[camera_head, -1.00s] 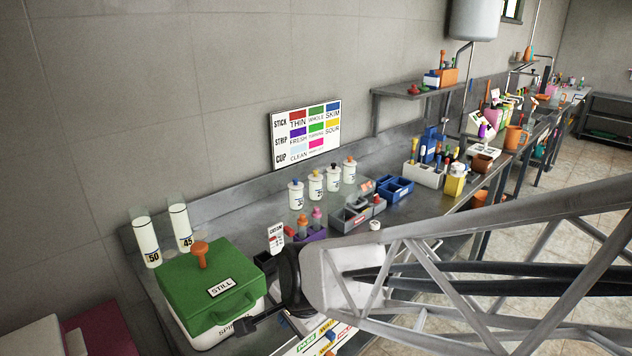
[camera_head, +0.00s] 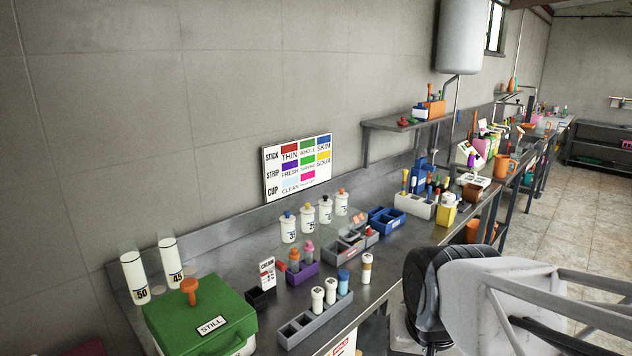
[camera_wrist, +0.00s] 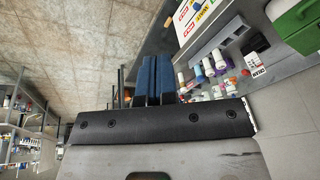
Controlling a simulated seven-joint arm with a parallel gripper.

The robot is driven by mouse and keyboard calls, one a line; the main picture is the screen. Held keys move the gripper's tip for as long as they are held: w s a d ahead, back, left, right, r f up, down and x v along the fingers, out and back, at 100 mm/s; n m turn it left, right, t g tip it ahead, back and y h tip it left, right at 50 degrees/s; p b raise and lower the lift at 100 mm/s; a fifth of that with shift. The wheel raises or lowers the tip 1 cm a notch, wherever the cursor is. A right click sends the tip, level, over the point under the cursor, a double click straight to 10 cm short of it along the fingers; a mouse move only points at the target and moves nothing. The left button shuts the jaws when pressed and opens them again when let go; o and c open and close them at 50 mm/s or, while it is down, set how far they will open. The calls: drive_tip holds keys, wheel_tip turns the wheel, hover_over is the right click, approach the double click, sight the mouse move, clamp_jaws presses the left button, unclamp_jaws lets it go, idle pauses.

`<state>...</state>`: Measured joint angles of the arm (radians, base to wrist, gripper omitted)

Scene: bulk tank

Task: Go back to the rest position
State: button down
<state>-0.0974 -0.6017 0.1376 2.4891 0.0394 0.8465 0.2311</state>
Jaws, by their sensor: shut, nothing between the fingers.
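My gripper shows in the wrist view (camera_wrist: 155,62) as two dark blue finger pads side by side, closed together with nothing held. The fingertips are hard to make out there. The steel bench (camera_head: 215,272) lies to the left of the arm, and the arm appears clear of the things on it.
A green STILL box (camera_head: 205,310) stands at the bench's near left. A blue bin (camera_head: 386,220) and a white rack (camera_head: 415,206) stand farther back. The tiled floor at right looks open.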

drive_tip(key=shift+n+g+h, duration=0.3)
drive_tip(key=shift+n+h, duration=0.1)
drive_tip(key=shift+n, duration=0.4)
drive_tip(key=shift+s+d+r, duration=0.2)
drive_tip(key=shift+s+d, duration=0.35)
drive_tip(key=shift+d, duration=0.15)
drive_tip(key=shift+s+d+r, duration=0.25)
drive_tip(key=shift+s+d, duration=0.35)
drive_tip(key=shift+d, duration=0.05)
drive_tip(key=shift+s+d+r, duration=0.2)
drive_tip(key=shift+s+d, duration=0.35)
drive_tip(key=shift+d, duration=0.15)
